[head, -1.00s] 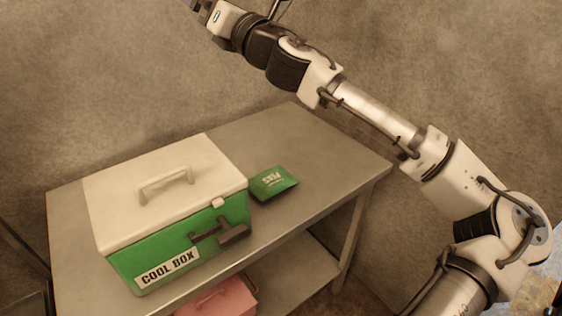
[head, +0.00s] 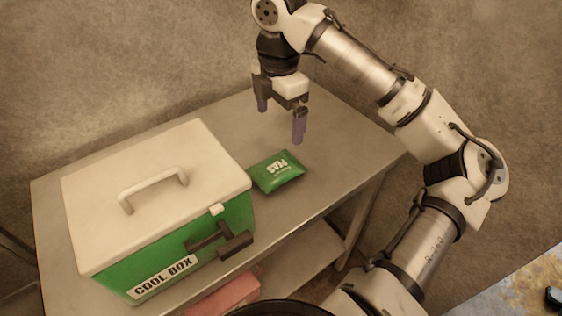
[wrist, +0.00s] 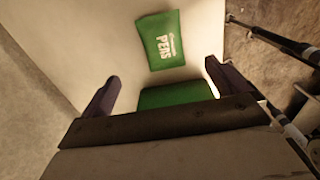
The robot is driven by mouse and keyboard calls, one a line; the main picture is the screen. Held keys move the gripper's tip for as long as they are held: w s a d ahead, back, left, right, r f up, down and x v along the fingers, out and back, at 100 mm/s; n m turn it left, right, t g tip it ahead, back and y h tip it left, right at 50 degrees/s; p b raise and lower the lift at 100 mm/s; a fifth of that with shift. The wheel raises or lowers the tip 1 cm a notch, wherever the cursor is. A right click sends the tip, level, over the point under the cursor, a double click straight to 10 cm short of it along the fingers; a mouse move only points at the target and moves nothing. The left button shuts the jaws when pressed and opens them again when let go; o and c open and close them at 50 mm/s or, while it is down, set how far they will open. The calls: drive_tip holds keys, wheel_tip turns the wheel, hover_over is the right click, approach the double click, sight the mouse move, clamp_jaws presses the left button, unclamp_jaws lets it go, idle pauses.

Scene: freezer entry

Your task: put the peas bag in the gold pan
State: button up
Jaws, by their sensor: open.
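The green peas bag (head: 278,172) lies flat on the metal table, just right of the cool box. It also shows in the wrist view (wrist: 160,40), beyond the fingertips. My gripper (head: 281,122) is open and points down above the table, behind the bag in the head view and apart from it. Its two dark fingers are spread in the wrist view (wrist: 162,72). A plain green patch (wrist: 175,94) shows between the fingers; I cannot tell what it is. No gold pan is visible in any view.
The cool box (head: 150,195), green with a closed white lid, fills the left of the metal table (head: 330,130). A pink box (head: 225,295) sits on the shelf below. The tabletop right of the bag is clear. A wall stands close behind the table.

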hover_over(276, 164)
drive_tip(key=f, duration=0.8)
drive_tip(key=shift+d+f, duration=0.2)
drive_tip(key=shift+d, duration=0.2)
drive_tip(key=shift+s+a+f+p, duration=0.1)
drive_tip(key=shift+f+p, duration=0.2)
drive_tip(key=shift+f, duration=0.6)
drive_tip(key=shift+w+a+f+p, duration=0.15)
drive_tip(key=shift+f+p, duration=0.15)
drive_tip(key=shift+f, duration=0.6)
drive_tip(key=shift+s+a+f+p, duration=0.15)
drive_tip(key=shift+f+p, duration=0.15)
drive_tip(key=shift+f, duration=0.6)
drive_tip(key=c, duration=1.3)
drive_tip(key=shift+r, duration=0.1)
